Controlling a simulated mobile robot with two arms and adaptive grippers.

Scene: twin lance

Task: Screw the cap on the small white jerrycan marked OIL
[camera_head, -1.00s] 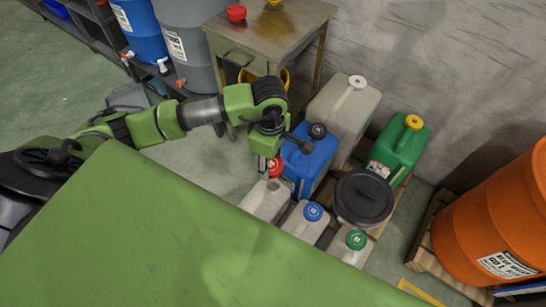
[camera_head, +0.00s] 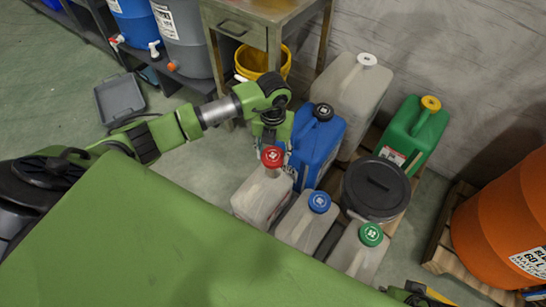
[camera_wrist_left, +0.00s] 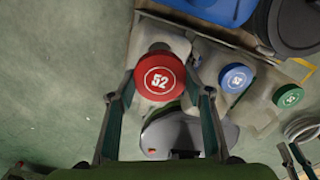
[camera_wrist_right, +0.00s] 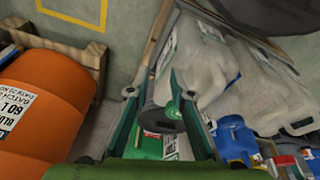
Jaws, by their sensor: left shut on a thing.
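The red cap marked 52 (camera_head: 272,155) is between the fingers of my left gripper (camera_head: 272,146), which is shut on it. It also shows in the left wrist view (camera_wrist_left: 160,77). The cap is over the neck of the leftmost small white jerrycan (camera_head: 262,200); I cannot tell whether they touch. No OIL marking is readable here. Two similar white jerrycans beside it carry a blue cap (camera_head: 319,202) and a green cap (camera_head: 371,234). My right gripper (camera_wrist_right: 153,85) shows in its wrist view with fingers apart and nothing held between them.
A blue jerrycan (camera_head: 316,150) stands close behind the cap. A large white jerrycan (camera_head: 352,95), a green jerrycan (camera_head: 413,138) and a black lidded bucket (camera_head: 375,192) crowd the pallet. An orange drum (camera_head: 505,215) stands right. Floor left of the jerrycans is clear.

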